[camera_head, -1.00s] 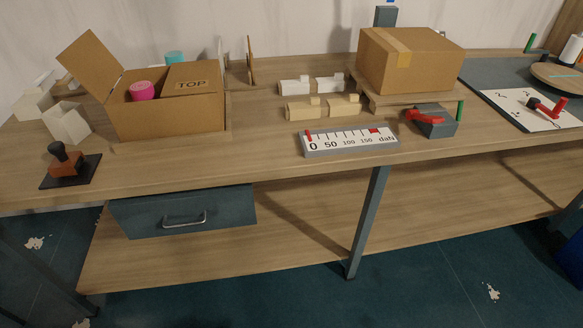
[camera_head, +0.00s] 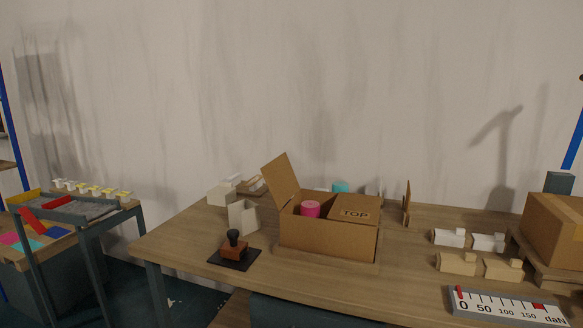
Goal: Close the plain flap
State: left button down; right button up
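An open cardboard box (camera_head: 328,240) stands on the wooden table in the middle of the head view. Its plain flap (camera_head: 281,183) on the left stands up and leans outward to the left. The flap marked TOP (camera_head: 354,212) on the right lies flat over the right part of the box. A pink round object (camera_head: 310,208) shows in the uncovered left part. Neither of my grippers is in view.
A stamp on a dark pad (camera_head: 234,248) and a white open box (camera_head: 243,217) stand left of the cardboard box. Pale blocks (camera_head: 457,263), a scale panel (camera_head: 505,306) and a closed carton (camera_head: 555,228) lie to the right. A side table (camera_head: 78,213) stands at the far left.

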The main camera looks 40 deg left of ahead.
aim_at(279, 177)
jog(key=z, duration=0.4)
jog(key=k, duration=0.9)
jog(key=u, duration=0.85)
jog(key=i, duration=0.9)
jog(key=u, duration=0.9)
